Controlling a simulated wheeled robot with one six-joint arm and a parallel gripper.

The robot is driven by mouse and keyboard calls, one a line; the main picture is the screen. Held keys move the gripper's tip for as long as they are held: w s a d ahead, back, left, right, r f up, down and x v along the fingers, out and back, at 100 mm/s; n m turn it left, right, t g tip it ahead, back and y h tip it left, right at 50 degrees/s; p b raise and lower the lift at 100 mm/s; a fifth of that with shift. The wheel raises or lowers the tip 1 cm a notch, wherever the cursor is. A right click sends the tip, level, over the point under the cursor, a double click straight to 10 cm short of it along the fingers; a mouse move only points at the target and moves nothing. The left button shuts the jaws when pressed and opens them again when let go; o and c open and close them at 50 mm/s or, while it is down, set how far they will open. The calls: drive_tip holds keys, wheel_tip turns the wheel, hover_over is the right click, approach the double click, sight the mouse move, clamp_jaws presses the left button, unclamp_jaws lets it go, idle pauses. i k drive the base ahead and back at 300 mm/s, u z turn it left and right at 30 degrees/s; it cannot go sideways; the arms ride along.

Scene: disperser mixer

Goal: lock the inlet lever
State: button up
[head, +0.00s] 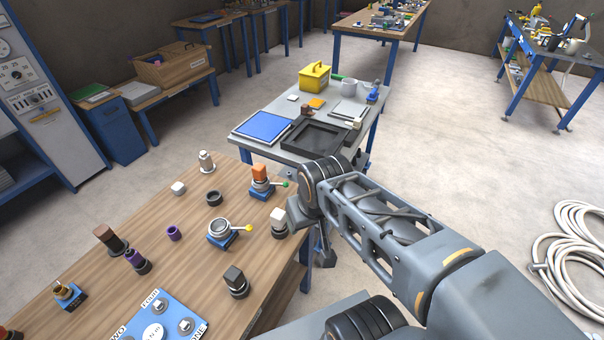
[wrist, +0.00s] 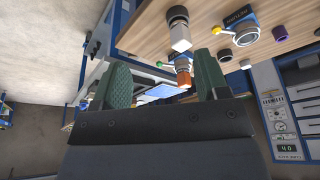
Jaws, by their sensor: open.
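Two lever fittings stand on the wooden table. One has a blue base, an open round ring and a yellow-tipped lever (head: 240,229) pointing right. The other has a blue base, an orange block on top and a green-tipped lever (head: 277,184) pointing right. I cannot read which one is the inlet. The wrist view, tilted over, also shows the yellow-tipped lever (wrist: 222,32) and the green-tipped lever (wrist: 165,65). My gripper (wrist: 163,80) is open and empty, its green pads apart. In the head view it is mostly hidden behind my arm, beyond the table's right edge.
A white-topped dark fitting (head: 278,222) and a dark square-topped one (head: 235,281) stand near the table's right edge. A blue labelled panel (head: 155,318) is in front. A grey bench (head: 270,152) with a black tray (head: 318,141) stands behind. Coiled white hose (head: 575,245) lies on the floor.

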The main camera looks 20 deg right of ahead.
sight(285, 184)
drive_tip(key=z, duration=0.1)
drive_tip(key=k, duration=0.5)
drive_tip(key=z, duration=0.65)
drive_tip(key=i, duration=0.8)
drive_tip(key=u, duration=1.25)
